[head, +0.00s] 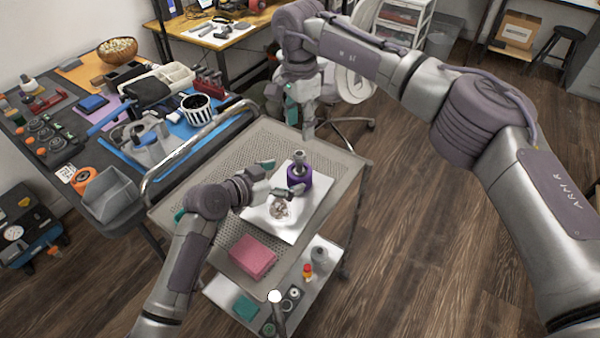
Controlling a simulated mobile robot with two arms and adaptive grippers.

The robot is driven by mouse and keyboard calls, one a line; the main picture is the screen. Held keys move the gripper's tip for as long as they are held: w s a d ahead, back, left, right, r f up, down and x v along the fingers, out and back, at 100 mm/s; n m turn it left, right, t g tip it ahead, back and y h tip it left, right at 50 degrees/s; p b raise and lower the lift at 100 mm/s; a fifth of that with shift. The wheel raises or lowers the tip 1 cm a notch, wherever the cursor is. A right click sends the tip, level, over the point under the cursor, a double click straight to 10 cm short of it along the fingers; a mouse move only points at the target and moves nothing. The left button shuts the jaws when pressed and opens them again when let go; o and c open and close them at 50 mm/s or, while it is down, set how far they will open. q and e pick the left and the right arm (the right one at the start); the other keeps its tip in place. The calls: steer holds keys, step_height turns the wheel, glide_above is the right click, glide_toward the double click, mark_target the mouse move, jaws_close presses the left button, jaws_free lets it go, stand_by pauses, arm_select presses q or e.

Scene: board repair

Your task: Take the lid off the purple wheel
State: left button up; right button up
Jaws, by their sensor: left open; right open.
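The purple wheel (300,181) sits on a white board (306,215) on the cart's perforated top. A grey, knob-like piece (299,160) rises from its middle; it looks like the lid, but I cannot be sure. My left gripper (279,177) is open just left of the wheel, its lower finger close to the wheel's near side. I cannot tell whether it touches. My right gripper (300,119) is open and empty, hanging above the cart's far part, behind the wheel.
A small pile of pale bits (281,208) lies on the board. A pink block (252,256) lies on the cart's near part. The cart (352,170) has a rail on its left and a lower shelf with small items. A cluttered workbench (80,145) stands left. Open wooden floor lies right.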

mark_target(295, 173)
arm_select(q)
steer(key=shift+x, duration=2.65)
